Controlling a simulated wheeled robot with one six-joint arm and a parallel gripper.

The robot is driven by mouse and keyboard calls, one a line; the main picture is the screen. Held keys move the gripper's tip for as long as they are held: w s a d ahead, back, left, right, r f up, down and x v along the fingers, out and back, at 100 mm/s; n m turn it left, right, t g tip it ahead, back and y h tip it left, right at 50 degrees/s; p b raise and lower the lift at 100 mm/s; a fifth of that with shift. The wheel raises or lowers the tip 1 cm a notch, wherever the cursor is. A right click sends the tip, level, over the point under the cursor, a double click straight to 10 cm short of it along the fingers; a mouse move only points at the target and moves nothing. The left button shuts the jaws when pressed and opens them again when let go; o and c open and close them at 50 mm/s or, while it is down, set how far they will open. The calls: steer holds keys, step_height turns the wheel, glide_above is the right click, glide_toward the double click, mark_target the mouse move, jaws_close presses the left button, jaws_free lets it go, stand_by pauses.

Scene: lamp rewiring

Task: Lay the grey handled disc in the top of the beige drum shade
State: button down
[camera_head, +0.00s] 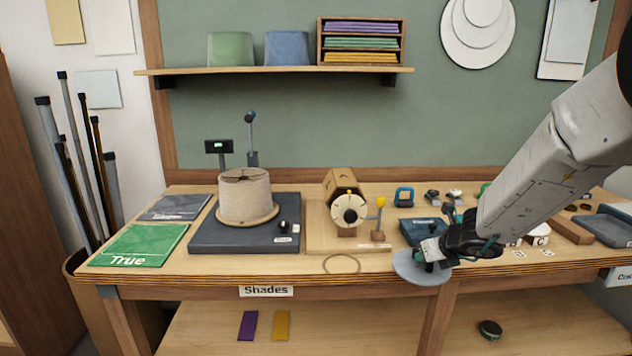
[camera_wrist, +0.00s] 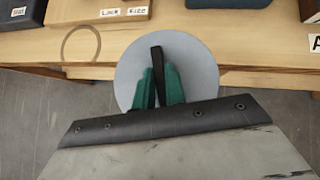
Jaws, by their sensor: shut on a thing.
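The grey handled disc (camera_head: 408,268) is at the bench's front edge, right of centre, in the head view. It fills the middle of the wrist view (camera_wrist: 125,75), with its dark upright handle between the green fingers. My gripper (camera_head: 432,254) is shut on that handle; it also shows in the wrist view (camera_wrist: 158,88). The disc reaches out past the front edge, and I cannot tell if it touches the bench. The beige drum shade (camera_head: 246,197) stands upright on a dark square base left of centre, well left of my gripper. Its top shows a ring with spokes.
A thin ring (camera_head: 341,264) lies on the bench between disc and shade. A wooden winder-like device (camera_head: 346,205) and a yellow-topped post (camera_head: 379,220) stand behind it. A dark lever post (camera_head: 251,140) rises behind the shade. A wall shelf (camera_head: 275,71) hangs above.

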steer(key=shift+a, duration=0.8)
